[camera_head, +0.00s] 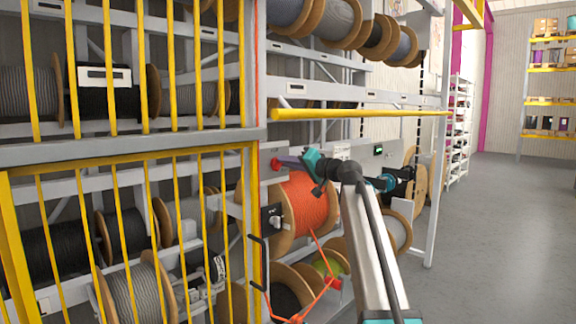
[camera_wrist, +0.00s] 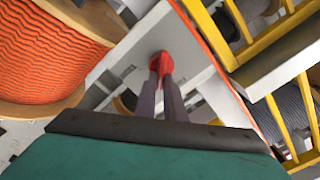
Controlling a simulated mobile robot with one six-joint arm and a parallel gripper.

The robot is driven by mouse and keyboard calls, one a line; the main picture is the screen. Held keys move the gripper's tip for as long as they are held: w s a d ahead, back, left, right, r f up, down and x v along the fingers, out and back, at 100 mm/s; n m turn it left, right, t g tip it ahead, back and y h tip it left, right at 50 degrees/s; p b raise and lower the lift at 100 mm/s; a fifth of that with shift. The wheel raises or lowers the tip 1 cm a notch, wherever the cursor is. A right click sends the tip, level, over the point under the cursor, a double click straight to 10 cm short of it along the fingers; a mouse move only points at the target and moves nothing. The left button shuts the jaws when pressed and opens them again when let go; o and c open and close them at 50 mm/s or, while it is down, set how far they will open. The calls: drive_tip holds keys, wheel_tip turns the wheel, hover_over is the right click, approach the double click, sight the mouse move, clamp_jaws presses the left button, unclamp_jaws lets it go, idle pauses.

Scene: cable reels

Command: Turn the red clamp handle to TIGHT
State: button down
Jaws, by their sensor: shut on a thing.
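The red clamp handle (camera_wrist: 160,62) shows at the top middle of the wrist view, in front of a pale grey plate (camera_wrist: 150,38). My gripper (camera_wrist: 162,80) has its two dark fingers close together with the handle at their tips, shut on it. The fingers cover part of the handle. In the head view, a small red end of the handle (camera_head: 275,163) shows at the tips of my gripper (camera_head: 281,163), beside the rack post. No TIGHT marking is readable in either view.
An orange cable reel (camera_head: 308,205) hangs just below my gripper; it also shows at left in the wrist view (camera_wrist: 40,55). A yellow-barred cage (camera_head: 130,150) stands to the left. A yellow rail (camera_head: 355,113) runs above my arm. Open floor (camera_head: 490,240) lies to the right.

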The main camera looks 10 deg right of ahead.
drive_tip(key=shift+w+d+f+m+p, duration=0.2)
drive_tip(key=shift+m+p, duration=0.45)
drive_tip(key=shift+m, duration=1.7)
drive_tip(key=shift+s+a+f+m+p, duration=0.25)
drive_tip(key=shift+m+p, duration=0.45)
drive_tip(key=shift+m, duration=1.6)
drive_tip(key=shift+w+d+f+m+p, duration=0.25)
drive_tip(key=shift+m+p, duration=0.4)
drive_tip(key=shift+m, duration=1.7)
drive_tip(key=shift+s+f, duration=0.1)
drive_tip(key=c, duration=1.8)
unclamp_jaws()
drive_tip(key=shift+c, duration=0.2)
drive_tip(key=shift+s+f, duration=0.1)
drive_tip(key=b+v, duration=0.4)
drive_tip(key=v, duration=0.9)
drive_tip(key=shift+s+d, duration=0.2)
drive_tip(key=shift+s, duration=0.1)
